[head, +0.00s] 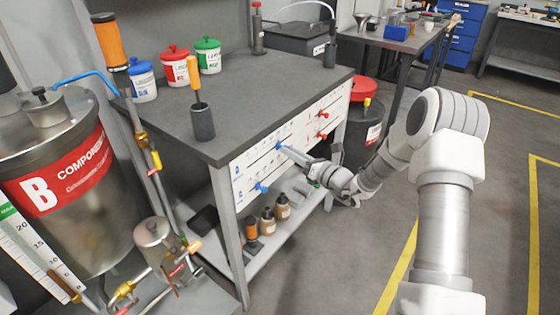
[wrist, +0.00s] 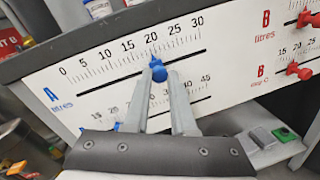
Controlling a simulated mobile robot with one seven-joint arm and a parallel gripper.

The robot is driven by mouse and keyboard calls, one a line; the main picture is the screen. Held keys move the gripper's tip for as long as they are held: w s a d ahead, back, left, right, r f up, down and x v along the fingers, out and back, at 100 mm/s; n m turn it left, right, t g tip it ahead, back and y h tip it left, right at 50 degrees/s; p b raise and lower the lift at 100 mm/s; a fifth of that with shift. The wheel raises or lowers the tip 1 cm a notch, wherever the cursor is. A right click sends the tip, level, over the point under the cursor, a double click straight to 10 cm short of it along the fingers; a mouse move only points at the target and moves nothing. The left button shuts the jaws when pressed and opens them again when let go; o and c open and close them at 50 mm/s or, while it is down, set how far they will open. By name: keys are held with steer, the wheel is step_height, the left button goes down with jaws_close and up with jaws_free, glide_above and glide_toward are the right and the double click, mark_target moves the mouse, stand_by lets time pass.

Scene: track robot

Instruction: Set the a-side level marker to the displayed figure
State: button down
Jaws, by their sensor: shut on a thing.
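The white scale panel (wrist: 100,90) is on the front of the bench. Its upper row reads "A litres", from 0 to 30. A blue marker (wrist: 159,73) sits on this row's slot, its tip close to the 20. My gripper (wrist: 160,78) is shut on this marker, one finger on each side. In the head view my gripper (head: 287,149) reaches the panel from the right, at the upper blue marker (head: 279,145). A second blue marker (head: 262,188) sits on the lower A row. I cannot make out a displayed figure.
Red markers (head: 322,115) sit on the B rows to the right. A lower shelf (head: 275,240) holds bottles and small items. The bench top (head: 270,90) carries tubs and a dark holder. A steel B drum (head: 70,165) stands left. The floor at the right is open.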

steer(key=shift+w+d, duration=0.65)
steer(key=shift+w, duration=0.15)
steer(key=c, duration=0.7)
jaws_free()
steer(key=shift+c, duration=0.2)
steer(key=shift+s, duration=0.1)
steer(key=p+v, duration=0.3)
steer(key=v, duration=1.4)
steer(key=shift+p, duration=0.35)
steer(key=shift+d, duration=0.15)
